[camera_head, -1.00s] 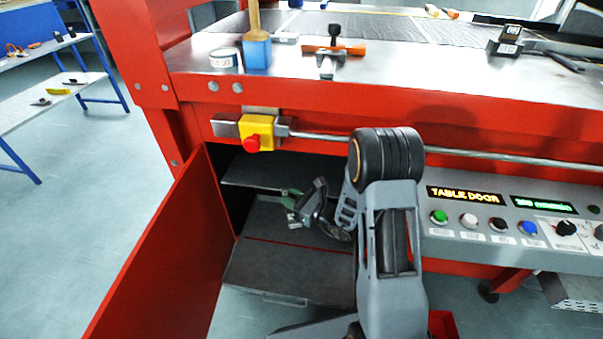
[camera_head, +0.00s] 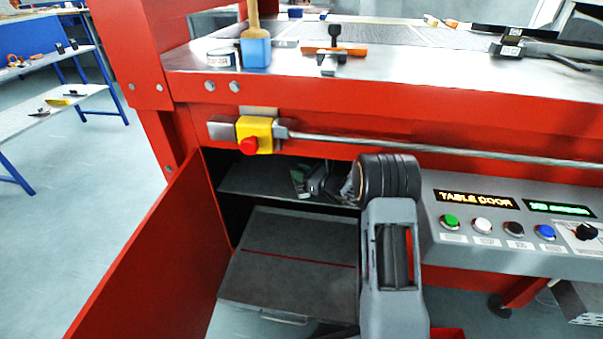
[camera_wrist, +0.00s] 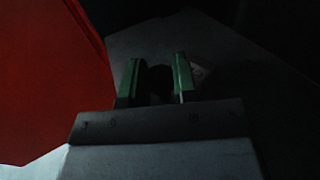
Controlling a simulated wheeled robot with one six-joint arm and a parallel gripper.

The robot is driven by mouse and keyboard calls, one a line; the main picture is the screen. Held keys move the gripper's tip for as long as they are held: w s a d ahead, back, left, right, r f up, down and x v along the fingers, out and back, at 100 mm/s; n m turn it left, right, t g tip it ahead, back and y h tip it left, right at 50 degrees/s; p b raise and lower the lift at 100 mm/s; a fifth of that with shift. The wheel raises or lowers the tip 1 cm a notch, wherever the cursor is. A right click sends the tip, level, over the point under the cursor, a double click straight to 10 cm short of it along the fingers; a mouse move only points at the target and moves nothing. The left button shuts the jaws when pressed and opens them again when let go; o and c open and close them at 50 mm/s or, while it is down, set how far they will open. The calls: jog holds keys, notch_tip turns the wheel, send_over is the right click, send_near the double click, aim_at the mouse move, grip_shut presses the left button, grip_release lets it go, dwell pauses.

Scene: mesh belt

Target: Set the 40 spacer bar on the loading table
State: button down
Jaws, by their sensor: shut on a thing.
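My gripper (camera_head: 305,183) is inside the dark opening under the machine's bench, in front of the upper shelf. In the wrist view its green fingers (camera_wrist: 157,82) are a little apart, shut on a small dark thing (camera_wrist: 160,80), which I take for the spacer bar. Its shape is mostly hidden in shadow, and no 40 marking can be read. The loading table (camera_head: 420,78) appears to be the steel top above the red front, higher than my gripper.
A red door (camera_head: 150,255) stands open at left. A drawer-like dark tray (camera_head: 290,260) juts out below the shelf. A steel rail (camera_head: 430,150) with a yellow box (camera_head: 254,134) crosses the front.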

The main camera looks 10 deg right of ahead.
jog(key=w, duration=0.1)
jog(key=w+d+f+b, duration=0.1)
jog(key=shift+w+d+f+b, duration=0.1)
jog(key=shift+w+f+b, duration=0.05)
jog(key=shift+w+b, duration=0.15)
jog(key=shift+f, duration=0.1)
jog(key=shift+f, duration=0.15)
jog(key=c, duration=0.9)
grip_release()
jog(key=shift+s+d+r, duration=0.15)
jog(key=shift+s+r, duration=0.05)
jog(key=shift+s, duration=0.05)
jog(key=shift+p+v, duration=1.3)
jog(key=shift+v, duration=2.2)
